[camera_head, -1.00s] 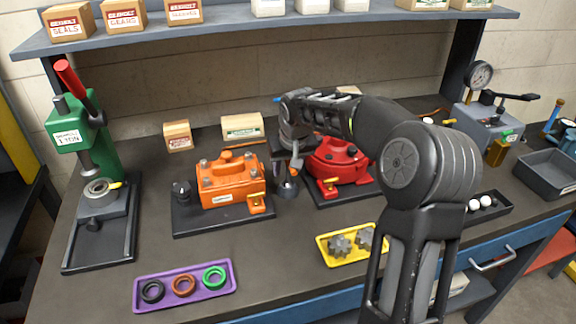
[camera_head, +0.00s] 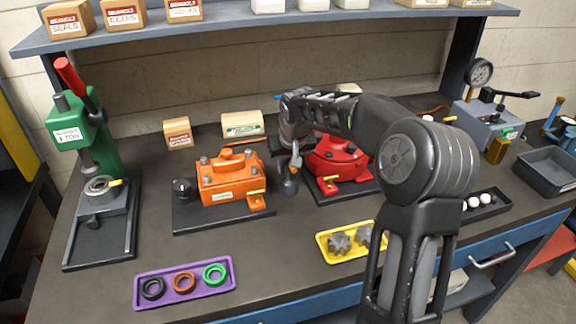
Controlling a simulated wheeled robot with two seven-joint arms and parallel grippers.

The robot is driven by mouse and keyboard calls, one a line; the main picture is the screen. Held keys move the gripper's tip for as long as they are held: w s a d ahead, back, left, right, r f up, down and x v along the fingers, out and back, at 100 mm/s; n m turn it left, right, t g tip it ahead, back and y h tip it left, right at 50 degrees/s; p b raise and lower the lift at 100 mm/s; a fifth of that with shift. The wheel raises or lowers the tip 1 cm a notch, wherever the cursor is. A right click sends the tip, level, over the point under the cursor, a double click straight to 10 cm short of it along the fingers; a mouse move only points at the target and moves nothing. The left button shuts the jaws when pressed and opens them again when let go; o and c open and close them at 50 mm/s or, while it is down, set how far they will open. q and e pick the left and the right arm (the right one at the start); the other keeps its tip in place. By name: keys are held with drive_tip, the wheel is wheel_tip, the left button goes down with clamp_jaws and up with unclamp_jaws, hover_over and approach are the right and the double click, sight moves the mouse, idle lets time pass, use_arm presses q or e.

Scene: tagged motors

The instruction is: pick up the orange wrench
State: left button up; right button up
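A thin orange strip, which looks like the orange wrench (camera_head: 243,142), lies on the bench behind the orange motor (camera_head: 226,180). My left gripper is not in view.
A green press (camera_head: 85,130) stands at the left. A purple tray (camera_head: 185,284) with rings and a yellow tray (camera_head: 330,255) with gears lie in front. A shelf (camera_head: 225,26) with boxes hangs above. My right arm hides part of the bench's right side.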

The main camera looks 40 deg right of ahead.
clamp_jaws()
idle(0.8)
drive_tip(key=shift+w+r, duration=0.1)
drive_tip(key=shift+r, duration=0.5)
wheel_tip(320, 180, up, 9)
drive_tip(key=shift+f+b, duration=0.1)
drive_tip(key=shift+b, duration=0.25)
unclamp_jaws()
clamp_jaws()
